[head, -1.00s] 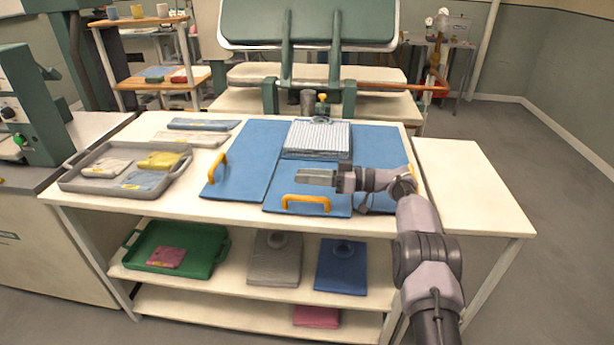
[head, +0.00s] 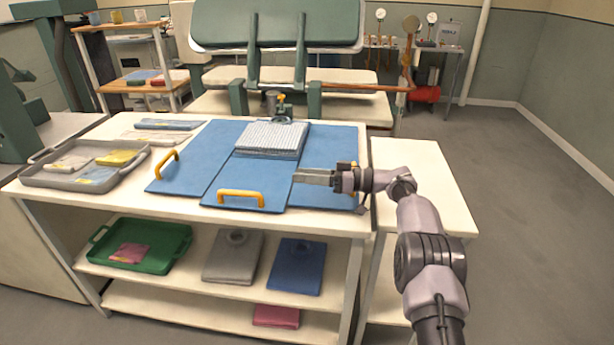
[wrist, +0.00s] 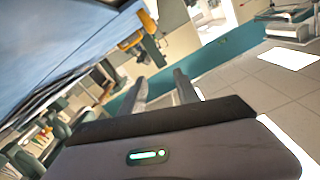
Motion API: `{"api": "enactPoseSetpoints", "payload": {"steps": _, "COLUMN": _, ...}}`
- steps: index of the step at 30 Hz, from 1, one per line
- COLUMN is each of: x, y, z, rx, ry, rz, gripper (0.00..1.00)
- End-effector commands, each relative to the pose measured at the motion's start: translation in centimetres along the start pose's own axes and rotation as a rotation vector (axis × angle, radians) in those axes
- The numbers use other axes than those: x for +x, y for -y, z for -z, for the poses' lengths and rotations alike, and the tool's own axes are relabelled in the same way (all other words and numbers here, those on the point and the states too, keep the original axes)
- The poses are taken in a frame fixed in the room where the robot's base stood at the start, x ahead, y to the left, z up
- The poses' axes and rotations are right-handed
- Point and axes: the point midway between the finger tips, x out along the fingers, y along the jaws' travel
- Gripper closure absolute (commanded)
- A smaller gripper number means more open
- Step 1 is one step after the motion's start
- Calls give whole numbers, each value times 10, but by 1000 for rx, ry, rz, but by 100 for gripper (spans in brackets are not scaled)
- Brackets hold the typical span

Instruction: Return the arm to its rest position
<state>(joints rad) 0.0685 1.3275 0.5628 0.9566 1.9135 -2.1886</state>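My arm (head: 418,215) reaches up from the lower right and bends left at its wrist. My gripper (head: 300,177) points left above the front right part of the blue folding board (head: 225,180) on the table. In the wrist view its two fingers (wrist: 162,88) stand apart with nothing between them, so it is open and empty. A striped folded garment (head: 272,138) lies on the board's back middle part, apart from my gripper.
A grey tray (head: 38,178) with folded cloths sits at the table's left. A green tray (head: 168,258) and folded garments lie on the shelf below. A pale side table (head: 430,185) stands behind my arm. The floor at right (head: 540,240) is clear.

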Motion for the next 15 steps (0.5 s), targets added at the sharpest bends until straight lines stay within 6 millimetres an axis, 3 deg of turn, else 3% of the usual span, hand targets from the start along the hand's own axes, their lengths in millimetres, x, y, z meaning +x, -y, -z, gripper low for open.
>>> {"api": "enactPoseSetpoints", "payload": {"steps": 7, "x": 1, "y": 1, "z": 2, "rx": 4, "ry": 5, "rz": -1, "gripper": 62}}
{"api": "enactPoseSetpoints", "payload": {"steps": 10, "x": 2, "y": 14, "z": 22, "rx": 78, "ry": 78, "rz": -35, "gripper": 62}}
{"api": "enactPoseSetpoints", "payload": {"steps": 13, "x": -1, "y": 54, "z": 54, "rx": 259, "ry": 234, "rz": -147, "gripper": 62}}
{"api": "enactPoseSetpoints", "payload": {"steps": 15, "x": -12, "y": 98, "z": 69, "rx": 402, "ry": 346, "rz": -273, "gripper": 62}}
